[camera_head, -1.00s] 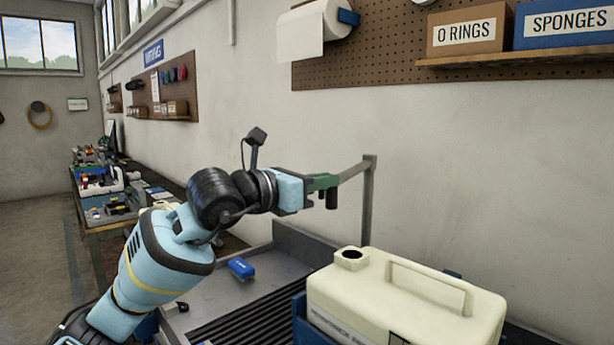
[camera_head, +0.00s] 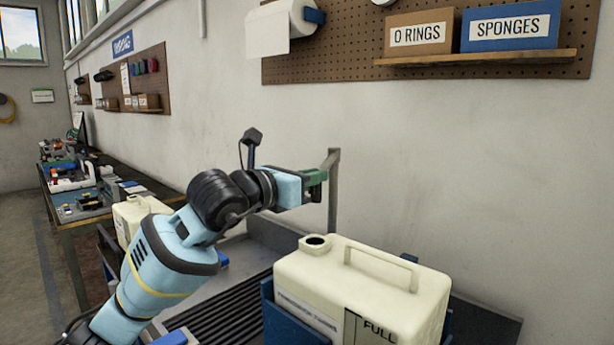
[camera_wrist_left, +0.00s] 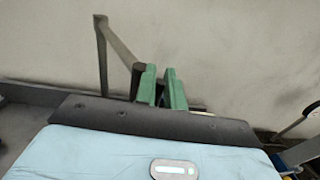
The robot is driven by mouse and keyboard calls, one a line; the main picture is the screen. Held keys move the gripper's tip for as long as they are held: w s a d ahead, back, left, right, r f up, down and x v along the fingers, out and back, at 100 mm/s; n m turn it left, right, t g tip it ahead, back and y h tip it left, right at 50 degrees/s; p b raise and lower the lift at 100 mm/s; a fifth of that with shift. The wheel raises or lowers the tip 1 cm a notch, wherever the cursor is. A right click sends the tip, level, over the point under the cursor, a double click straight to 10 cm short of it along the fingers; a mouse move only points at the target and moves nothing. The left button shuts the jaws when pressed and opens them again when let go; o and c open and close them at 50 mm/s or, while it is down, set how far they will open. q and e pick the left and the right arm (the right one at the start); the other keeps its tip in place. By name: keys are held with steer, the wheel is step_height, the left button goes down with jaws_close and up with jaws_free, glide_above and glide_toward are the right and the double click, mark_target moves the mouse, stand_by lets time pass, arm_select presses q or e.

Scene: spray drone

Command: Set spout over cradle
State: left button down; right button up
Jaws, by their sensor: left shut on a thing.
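The spout is a grey bar (camera_wrist_left: 119,42) that joins the top of an upright post (camera_head: 333,190) by the wall. My left gripper (camera_head: 315,178) has green fingers and is shut on the bar's near end. In the left wrist view the green fingers (camera_wrist_left: 162,88) stand close together at that end, and the exact grip is partly hidden. A blue cradle (camera_head: 284,318) holds a cream jug (camera_head: 365,285) with an open round mouth and a "FULL" mark. The gripper is above and behind the jug's mouth, apart from it. My right gripper is out of view.
A black roller conveyor (camera_head: 235,310) runs left of the cradle. Another cream jug (camera_head: 132,215) stands behind my left arm. A bench (camera_head: 75,212) with small parts is further left. Boxes on a shelf (camera_head: 475,58) and a paper roll (camera_head: 268,30) hang on the wall.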

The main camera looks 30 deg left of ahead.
arm_select(q)
steer(key=shift+d+f, duration=0.1)
steer(key=shift+d, duration=0.05)
steer(key=c, duration=1.8)
jaws_free()
steer(key=shift+c, duration=0.2)
steer(key=shift+o, duration=1.3)
steer(key=shift+d, duration=0.1)
